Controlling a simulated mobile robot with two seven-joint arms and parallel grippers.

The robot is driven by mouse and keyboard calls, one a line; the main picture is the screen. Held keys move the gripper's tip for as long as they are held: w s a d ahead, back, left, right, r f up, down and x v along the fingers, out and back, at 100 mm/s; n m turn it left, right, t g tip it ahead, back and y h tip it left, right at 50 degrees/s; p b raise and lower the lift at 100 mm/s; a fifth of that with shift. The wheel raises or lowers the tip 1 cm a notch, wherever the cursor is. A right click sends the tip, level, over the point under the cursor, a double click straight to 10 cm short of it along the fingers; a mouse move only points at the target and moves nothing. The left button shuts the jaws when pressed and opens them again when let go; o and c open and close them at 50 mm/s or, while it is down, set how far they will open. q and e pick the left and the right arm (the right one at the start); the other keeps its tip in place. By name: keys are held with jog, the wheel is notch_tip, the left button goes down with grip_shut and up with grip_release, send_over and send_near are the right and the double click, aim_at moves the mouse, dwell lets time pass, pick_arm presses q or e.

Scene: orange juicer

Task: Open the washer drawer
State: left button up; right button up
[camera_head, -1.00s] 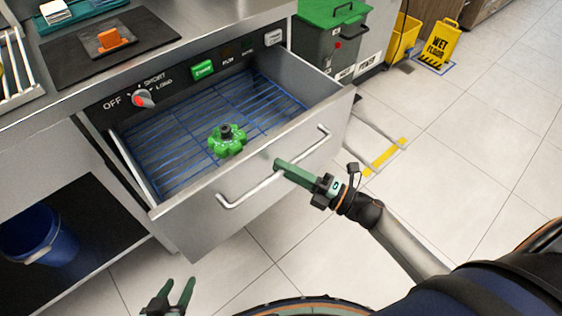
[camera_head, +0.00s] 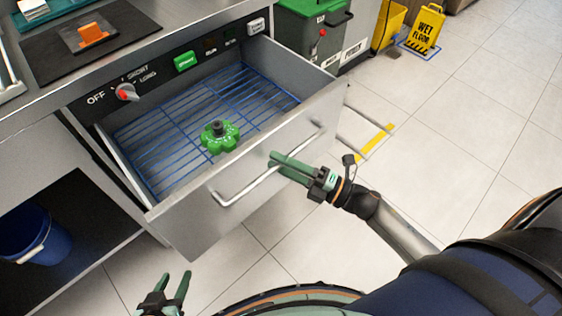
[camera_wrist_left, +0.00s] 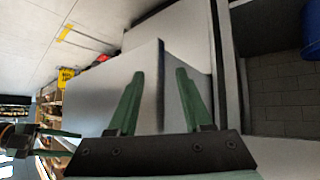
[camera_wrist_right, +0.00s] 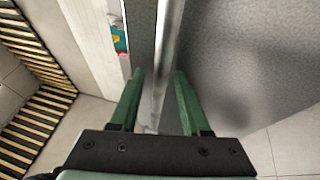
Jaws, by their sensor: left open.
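The washer drawer (camera_head: 290,141) is pulled well out in the head view. Inside is a blue wire rack (camera_head: 160,140) with a green knobbed piece (camera_head: 220,138) on it. A bar handle (camera_head: 240,192) runs along the drawer front. My right gripper (camera_head: 271,160) is at the handle, its two fingers apart. In the right wrist view the handle bar (camera_wrist_right: 168,70) passes between the fingers, with gaps beside it. My left gripper (camera_head: 176,274) is open and empty at the bottom left, below the drawer. The left wrist view also shows its spread fingers (camera_wrist_left: 159,75).
The control panel above the drawer has a red-grey dial (camera_head: 127,92) and a green button (camera_head: 186,61). A blue bucket (camera_head: 32,235) stands on the shelf at lower left. A green-lidded bin (camera_head: 312,40) and yellow wet-floor sign (camera_head: 423,28) stand beyond.

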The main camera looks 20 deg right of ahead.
jog(key=v, duration=1.2)
jog(key=shift+s+d, duration=0.15)
jog(key=shift+f, duration=0.15)
